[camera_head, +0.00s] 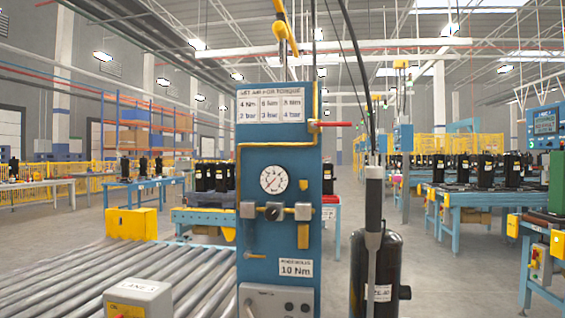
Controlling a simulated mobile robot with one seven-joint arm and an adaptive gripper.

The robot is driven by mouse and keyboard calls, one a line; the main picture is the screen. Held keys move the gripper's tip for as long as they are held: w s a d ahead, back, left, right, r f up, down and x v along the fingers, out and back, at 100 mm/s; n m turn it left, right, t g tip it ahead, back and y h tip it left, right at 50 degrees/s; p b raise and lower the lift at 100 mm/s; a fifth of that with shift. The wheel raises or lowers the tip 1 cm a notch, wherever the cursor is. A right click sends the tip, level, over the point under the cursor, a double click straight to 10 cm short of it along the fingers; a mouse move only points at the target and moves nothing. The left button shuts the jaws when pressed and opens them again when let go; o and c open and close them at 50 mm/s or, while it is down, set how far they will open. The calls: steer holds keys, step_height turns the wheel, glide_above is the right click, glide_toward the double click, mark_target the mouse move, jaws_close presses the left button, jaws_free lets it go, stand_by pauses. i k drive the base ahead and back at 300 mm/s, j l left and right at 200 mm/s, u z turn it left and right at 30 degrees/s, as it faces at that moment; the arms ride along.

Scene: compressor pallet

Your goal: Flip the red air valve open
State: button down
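The red air valve handle (335,124) sticks out sideways to the right from the upper right edge of a blue panel (279,223). It lies about level, across the vertical yellow pipe (316,100) at the panel's edge. The yellow pipe runs on from the valve, left and down along the panel. A round white gauge (273,179) is on the panel below the valve; its reading is too small to tell. My gripper is not in view.
A grey tool (374,211) hangs on cables right of the panel, in front of a black compressor (389,274). A roller conveyor (180,283) and a grey box (138,299) lie at lower left. Tables with black compressors (485,170) stand behind at right. The air right of the handle is crossed by cables.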

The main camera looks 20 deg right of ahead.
mark_target(314, 125)
steer(key=i+z, duration=0.25)
steer(key=z, duration=0.15)
steer(key=i+z, duration=0.2)
steer(key=z, duration=0.15)
steer(key=i+j+z, duration=0.1)
steer(key=i+z, duration=0.15)
steer(key=z, duration=0.15)
